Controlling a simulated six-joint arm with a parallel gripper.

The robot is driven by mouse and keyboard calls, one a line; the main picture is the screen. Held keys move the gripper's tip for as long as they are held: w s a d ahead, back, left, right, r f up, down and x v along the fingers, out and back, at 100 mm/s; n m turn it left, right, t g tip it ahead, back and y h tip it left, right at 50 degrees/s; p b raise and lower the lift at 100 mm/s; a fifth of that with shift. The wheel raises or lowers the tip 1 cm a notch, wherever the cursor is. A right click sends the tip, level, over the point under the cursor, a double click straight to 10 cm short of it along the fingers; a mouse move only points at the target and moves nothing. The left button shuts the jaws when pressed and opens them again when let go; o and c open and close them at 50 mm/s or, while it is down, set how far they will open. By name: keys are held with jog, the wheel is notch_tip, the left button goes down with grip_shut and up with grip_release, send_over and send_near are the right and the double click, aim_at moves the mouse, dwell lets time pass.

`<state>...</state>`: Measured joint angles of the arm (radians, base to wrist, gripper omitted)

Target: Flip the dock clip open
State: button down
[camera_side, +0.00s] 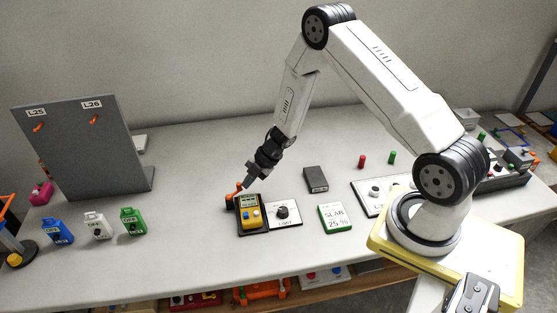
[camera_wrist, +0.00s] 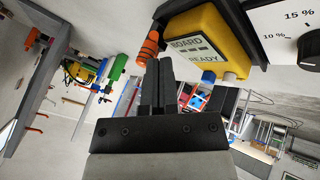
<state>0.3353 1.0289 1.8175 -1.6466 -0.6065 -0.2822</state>
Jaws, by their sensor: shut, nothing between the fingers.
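The dock (camera_side: 262,231) is a dark base holding a yellow meter (camera_side: 250,214) with blue and white buttons. The orange dock clip (camera_side: 239,187) is at the dock's back left corner; I cannot tell for sure whether it is open. In the wrist view the clip (camera_wrist: 149,46) is a ribbed orange piece beside the meter (camera_wrist: 205,42), whose screen reads BOARD READY. My gripper (camera_side: 247,186) is shut and empty, pointing down close to the clip. In the wrist view my fingertips (camera_wrist: 159,64) lie right by the clip's end; contact cannot be told.
A white dial plate (camera_side: 285,213) adjoins the dock's right side, with a green SLAB card (camera_side: 335,218) and a dark box (camera_side: 316,179) beyond. Blue, white and green tags (camera_side: 96,226) stand at left before a grey panel (camera_side: 80,150). Table between tags and dock is clear.

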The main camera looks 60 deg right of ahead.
jog(key=shift+w+d+n+g+y, duration=0.25)
jog(key=shift+w+n+g, duration=0.1)
jog(key=shift+n, duration=0.3)
jog(key=shift+w+d+n+g+y, duration=0.1)
jog(key=shift+w+n+g+y, duration=0.2)
jog(key=shift+n, duration=0.35)
jog(key=n+g, duration=0.1)
jog(key=w+n, duration=0.1)
jog(key=shift+w+d+n+g, duration=0.15)
jog(key=shift+w+n+g, duration=0.1)
jog(key=shift+n+g, duration=0.1)
jog(key=shift+w, duration=0.65)
jog(key=shift+s+a, duration=0.1)
jog(key=shift+a, duration=0.1)
jog(key=shift+s+a, duration=0.2)
jog(key=shift+a, duration=0.35)
jog(key=shift+s+d, duration=0.1)
